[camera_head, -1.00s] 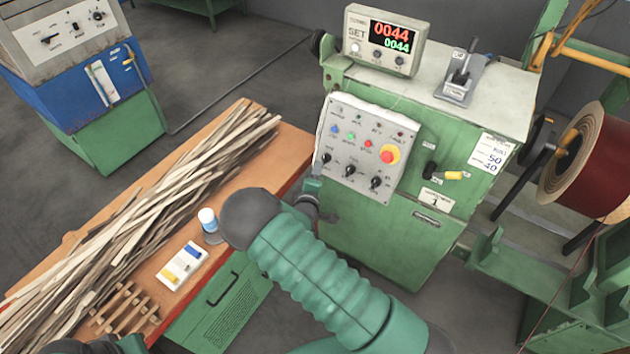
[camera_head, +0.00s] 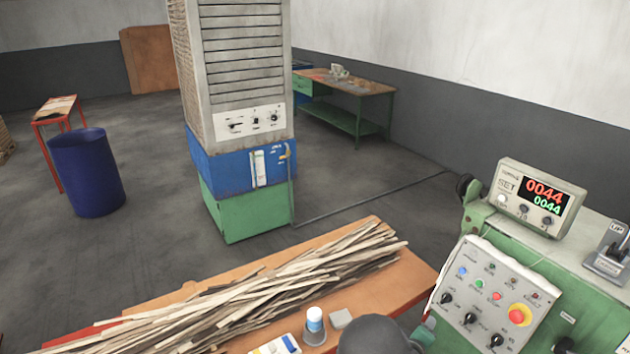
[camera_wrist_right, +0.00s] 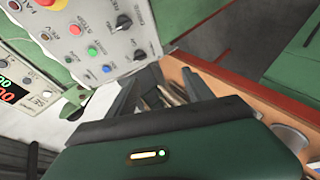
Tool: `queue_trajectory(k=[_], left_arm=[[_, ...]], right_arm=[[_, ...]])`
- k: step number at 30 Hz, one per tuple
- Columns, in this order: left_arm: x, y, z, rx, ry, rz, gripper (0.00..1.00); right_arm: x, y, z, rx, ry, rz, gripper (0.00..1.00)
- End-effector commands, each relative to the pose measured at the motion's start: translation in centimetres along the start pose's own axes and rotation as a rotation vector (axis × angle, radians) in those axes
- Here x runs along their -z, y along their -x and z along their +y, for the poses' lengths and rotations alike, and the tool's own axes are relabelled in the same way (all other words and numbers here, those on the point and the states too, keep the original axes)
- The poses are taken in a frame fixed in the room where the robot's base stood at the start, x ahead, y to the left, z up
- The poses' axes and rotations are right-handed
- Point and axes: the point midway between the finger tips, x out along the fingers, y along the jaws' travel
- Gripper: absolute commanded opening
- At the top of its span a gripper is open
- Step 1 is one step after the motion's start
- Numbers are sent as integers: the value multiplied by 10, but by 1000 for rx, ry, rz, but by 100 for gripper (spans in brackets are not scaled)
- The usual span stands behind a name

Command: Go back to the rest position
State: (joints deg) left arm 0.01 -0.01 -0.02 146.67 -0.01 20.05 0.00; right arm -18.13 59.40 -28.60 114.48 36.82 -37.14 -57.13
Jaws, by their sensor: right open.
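My right gripper (camera_wrist_right: 158,88) shows in the wrist view with its two dark fingers spread apart and nothing held between them. It is close to the grey control panel (camera_wrist_right: 100,38) with its knobs and coloured buttons. In the head view only a dark rounded part of my right arm shows at the bottom edge, between the orange workbench (camera_head: 395,290) and the green machine (camera_head: 590,320). My left gripper is not in view.
A pile of wooden strips (camera_head: 250,295) covers the bench. The machine carries a counter display (camera_head: 535,195) reading 0044. A tall cabinet (camera_head: 240,120) and a blue barrel (camera_head: 87,172) stand behind; the floor between them is clear.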

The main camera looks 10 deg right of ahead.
Motion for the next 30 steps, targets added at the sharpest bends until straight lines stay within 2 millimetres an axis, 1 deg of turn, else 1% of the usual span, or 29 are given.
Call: queue_trajectory(k=[1, 2, 3, 5, 6, 8, 9, 10, 12, 14, 15, 18, 30], left_arm=[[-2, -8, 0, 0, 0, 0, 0], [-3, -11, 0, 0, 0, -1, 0], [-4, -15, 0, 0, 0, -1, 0], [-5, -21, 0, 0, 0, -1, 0], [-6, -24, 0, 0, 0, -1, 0], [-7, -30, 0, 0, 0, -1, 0], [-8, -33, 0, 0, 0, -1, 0], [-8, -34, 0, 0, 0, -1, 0], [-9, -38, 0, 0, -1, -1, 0], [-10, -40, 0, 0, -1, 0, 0], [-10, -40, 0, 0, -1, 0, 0], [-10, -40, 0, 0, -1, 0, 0], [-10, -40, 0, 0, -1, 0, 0]], right_arm=[[1, 13, -13, 100, -111, -11, 60], [2, 25, -23, 176, -182, -20, 60], [5, 47, -38, 283, -275, -37, 60], [10, 87, -56, 441, -395, -66, 60], [11, 116, -66, 536, -458, -90, 60], [8, 161, -76, 658, -525, -134, 60], [4, 189, -81, 721, -551, -167, 60], [-2, 208, -84, 757, -564, -194, 60], [-17, 245, -88, 810, -576, -255, 60], [-29, 267, -90, 828, -574, -297, 60], [-36, 276, -91, 832, -573, -321, 60], [-44, 287, -91, 833, -570, -351, 60], [-45, 288, -91, 833, -570, -352, 60]])
